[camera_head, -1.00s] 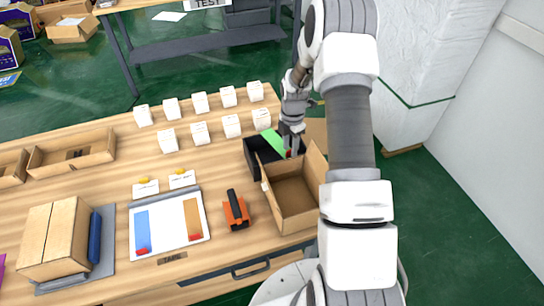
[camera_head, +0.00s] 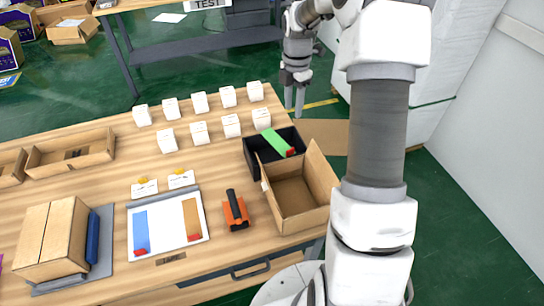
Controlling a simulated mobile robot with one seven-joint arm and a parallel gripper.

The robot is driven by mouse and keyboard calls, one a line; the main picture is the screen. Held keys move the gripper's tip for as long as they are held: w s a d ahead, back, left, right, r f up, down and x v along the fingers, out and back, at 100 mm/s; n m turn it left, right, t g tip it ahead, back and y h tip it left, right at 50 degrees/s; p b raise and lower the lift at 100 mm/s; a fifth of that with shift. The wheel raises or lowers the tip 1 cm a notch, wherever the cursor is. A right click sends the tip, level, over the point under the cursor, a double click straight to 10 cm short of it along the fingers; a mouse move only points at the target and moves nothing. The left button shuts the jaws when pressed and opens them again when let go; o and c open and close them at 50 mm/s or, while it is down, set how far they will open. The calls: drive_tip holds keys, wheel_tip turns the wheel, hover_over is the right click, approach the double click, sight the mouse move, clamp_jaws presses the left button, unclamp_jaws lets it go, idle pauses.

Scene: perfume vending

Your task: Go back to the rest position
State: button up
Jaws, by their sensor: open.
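My gripper (camera_head: 294,106) hangs past the far right corner of the wooden table, fingers pointing down. Its two fingers are apart with nothing between them. Below it and to the left, a black box (camera_head: 252,158) stands on the table's right side. A green strip with a red end (camera_head: 279,143) lies in or across the black box. An open, empty cardboard box (camera_head: 291,195) stands in front of the black box. My arm covers part of the view to the right of these boxes.
Several small white boxes (camera_head: 200,103) stand in rows on the table (camera_head: 110,185). A white tray (camera_head: 167,222) holds a blue and a brown strip. An orange and black tool (camera_head: 236,212) lies beside it. A closed carton (camera_head: 50,232) is at left. A white wall is at right.

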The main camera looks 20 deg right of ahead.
drive_tip(key=shift+r, duration=0.1)
idle(0.3)
drive_tip(key=s+a+r+m+t+h, duration=0.1)
drive_tip(key=s+a+r+m, duration=0.35)
drive_tip(key=s+r, duration=0.2)
drive_tip(key=s+a+r+m+t, duration=0.1)
drive_tip(key=s+a+r+m, duration=0.2)
drive_tip(key=s+r+m, duration=0.35)
drive_tip(key=s+a+r+m+t, duration=0.1)
drive_tip(key=s+a+m, duration=0.1)
drive_tip(key=s+m, duration=0.3)
drive_tip(key=s+a+r+m+t+y, duration=0.1)
drive_tip(key=s+m, duration=0.4)
drive_tip(key=s, duration=0.5)
drive_tip(key=a+r+t, duration=0.1)
drive_tip(key=a, duration=0.1)
drive_tip(key=shift+a+r+t, duration=0.15)
drive_tip(key=shift+a+t, duration=0.15)
drive_tip(key=shift+a, duration=0.05)
drive_tip(key=c, duration=0.3)
drive_tip(key=shift+d, duration=0.1)
